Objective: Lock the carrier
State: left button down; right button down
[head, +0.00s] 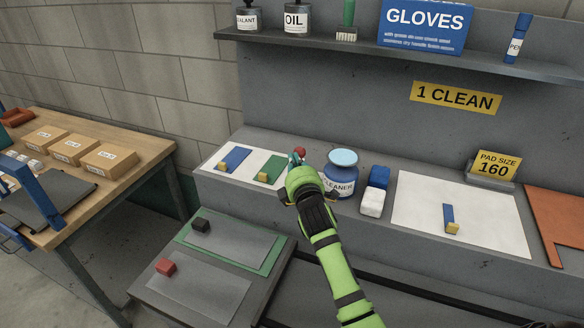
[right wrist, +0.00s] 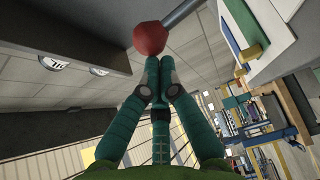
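My right gripper (head: 296,160) reaches from the bottom to the back shelf. The knob also shows in the head view (head: 299,151), just past my gripper. A white panel (head: 217,169) with a blue and a green yellow-ended piece lies left of it. I cannot tell which part is the carrier.
A cleaner jar (head: 341,173) stands close right of my gripper, then blue and white blocks (head: 372,202). A white sheet (head: 480,232) holds a blue-and-yellow piece. Below left are grey plates (head: 200,295) with red and black blocks. A wooden table (head: 120,190) holds boxes.

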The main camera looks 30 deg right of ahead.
aim_at(298, 149)
jog(key=shift+w+d+r+p, duration=0.15)
jog(key=shift+w+d+r, duration=0.15)
jog(key=shift+w+d, duration=0.3)
jog(key=shift+w+d+r+p, duration=0.15)
jog(key=shift+w+d+r, duration=0.15)
jog(key=shift+w+d, duration=0.25)
